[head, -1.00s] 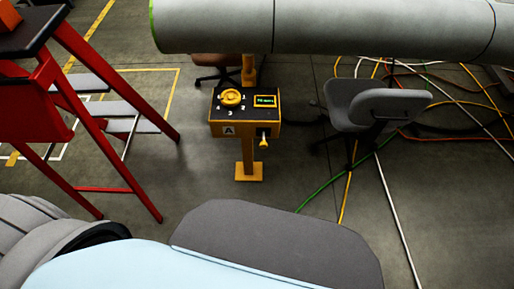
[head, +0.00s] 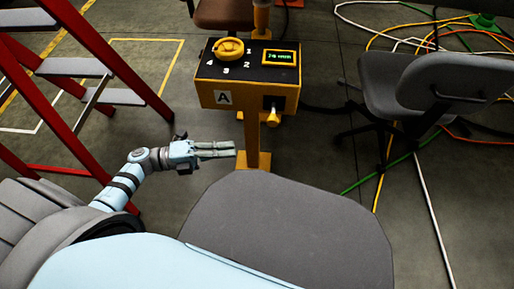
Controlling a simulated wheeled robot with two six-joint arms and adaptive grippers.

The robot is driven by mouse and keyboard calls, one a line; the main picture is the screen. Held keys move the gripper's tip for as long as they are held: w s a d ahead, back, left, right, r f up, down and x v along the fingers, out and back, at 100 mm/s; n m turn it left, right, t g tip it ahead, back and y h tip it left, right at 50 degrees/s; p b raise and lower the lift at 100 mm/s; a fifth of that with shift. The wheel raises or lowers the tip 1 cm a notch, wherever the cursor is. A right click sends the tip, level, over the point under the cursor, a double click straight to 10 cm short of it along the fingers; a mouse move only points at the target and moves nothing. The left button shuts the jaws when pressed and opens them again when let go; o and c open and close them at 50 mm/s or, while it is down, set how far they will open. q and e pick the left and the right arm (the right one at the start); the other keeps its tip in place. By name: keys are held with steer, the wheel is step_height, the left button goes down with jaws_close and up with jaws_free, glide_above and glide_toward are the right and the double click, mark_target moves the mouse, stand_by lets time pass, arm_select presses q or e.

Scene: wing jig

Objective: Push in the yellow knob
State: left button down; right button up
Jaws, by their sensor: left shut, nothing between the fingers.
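A yellow and black control box (head: 220,97) stands on a yellow post ahead of me. A yellow round dial (head: 229,48) sits on its top among numbers. My left gripper (head: 233,150) is shut and empty, pointing right. In the picture it lies below and left of the front knob, by the post, apart from the knob. My right gripper is not in view.
A small green display (head: 279,58) is on the box top. A red ladder (head: 113,70) stands on the left. A grey chair (head: 420,85) stands on the right, with loose cables (head: 420,180) on the floor around it. Bare floor lies between ladder and post.

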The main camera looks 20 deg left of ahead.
mark_target(273, 120)
arm_select(q)
steer(key=w+d+b, duration=0.2)
steer(key=w+d, duration=0.5)
steer(key=w, duration=0.1)
steer(key=shift+d+r, duration=0.3)
steer(key=shift+d, duration=0.1)
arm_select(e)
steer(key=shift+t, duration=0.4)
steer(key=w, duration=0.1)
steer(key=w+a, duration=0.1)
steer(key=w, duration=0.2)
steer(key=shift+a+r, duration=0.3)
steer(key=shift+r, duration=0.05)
arm_select(q)
steer(key=shift+w, duration=0.15)
